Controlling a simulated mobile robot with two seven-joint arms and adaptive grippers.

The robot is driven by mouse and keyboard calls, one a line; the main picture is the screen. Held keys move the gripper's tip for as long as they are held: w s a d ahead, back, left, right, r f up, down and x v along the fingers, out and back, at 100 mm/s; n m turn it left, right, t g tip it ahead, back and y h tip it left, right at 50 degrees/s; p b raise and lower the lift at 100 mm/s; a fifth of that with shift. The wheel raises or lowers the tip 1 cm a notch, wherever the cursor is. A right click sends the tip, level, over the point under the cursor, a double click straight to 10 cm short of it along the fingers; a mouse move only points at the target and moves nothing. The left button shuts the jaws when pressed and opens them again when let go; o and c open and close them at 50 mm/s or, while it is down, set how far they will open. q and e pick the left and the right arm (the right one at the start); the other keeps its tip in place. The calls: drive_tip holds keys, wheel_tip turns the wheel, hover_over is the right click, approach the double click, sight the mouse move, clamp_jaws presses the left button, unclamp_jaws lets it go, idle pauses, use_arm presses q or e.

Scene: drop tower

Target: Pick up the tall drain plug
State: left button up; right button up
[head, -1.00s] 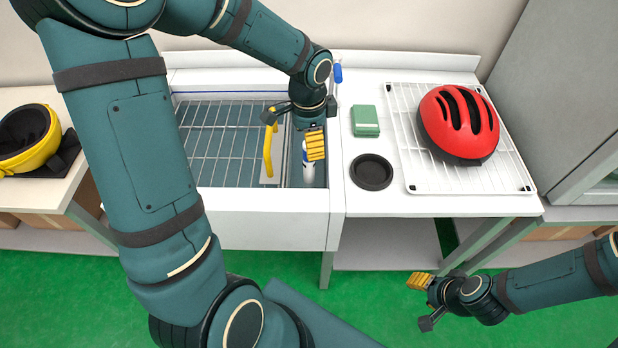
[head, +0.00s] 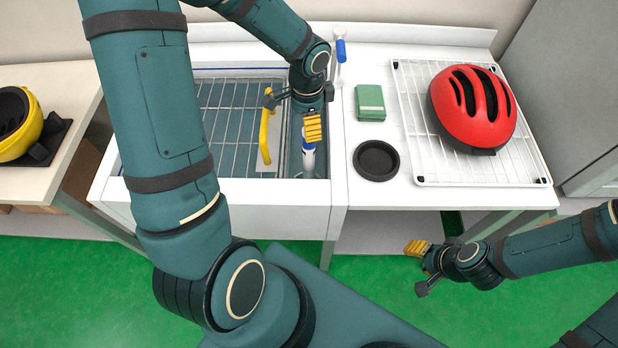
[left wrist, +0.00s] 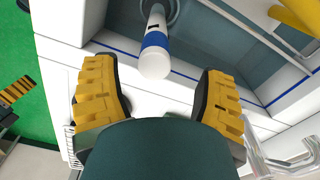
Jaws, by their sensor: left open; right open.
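The tall drain plug (head: 309,163) is a white upright cylinder with a blue band. It stands in the narrow right-hand part of the sink, partly hidden by my left gripper in the head view. My left gripper (head: 297,122) is open above the sink. In the left wrist view, the plug (left wrist: 154,52) shows in the gap between the spread yellow fingers of the left gripper (left wrist: 160,92), a little beyond their tips, and nothing is held. My right gripper (head: 420,268) is open and empty, low in front of the counter.
A green sponge (head: 370,102), a black round dish (head: 376,160) and a red helmet (head: 473,108) on a white rack (head: 425,150) are to the right.

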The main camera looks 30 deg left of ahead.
sight(308, 150)
use_arm(q)
drive_tip(key=shift+s+d+f+b, duration=0.1)
drive_tip(key=shift+f+b, duration=0.15)
drive_tip(key=shift+f, duration=0.75)
drive_tip(key=shift+w+d+f+b, duration=0.1)
drive_tip(key=shift+f+b, duration=0.1)
drive_tip(key=shift+f, duration=0.75)
drive_tip(key=shift+s+d+f+b, duration=0.1)
drive_tip(key=shift+f+b, duration=0.15)
drive_tip(key=shift+f, duration=0.75)
drive_tip(key=shift+r, duration=0.1)
clamp_jaws()
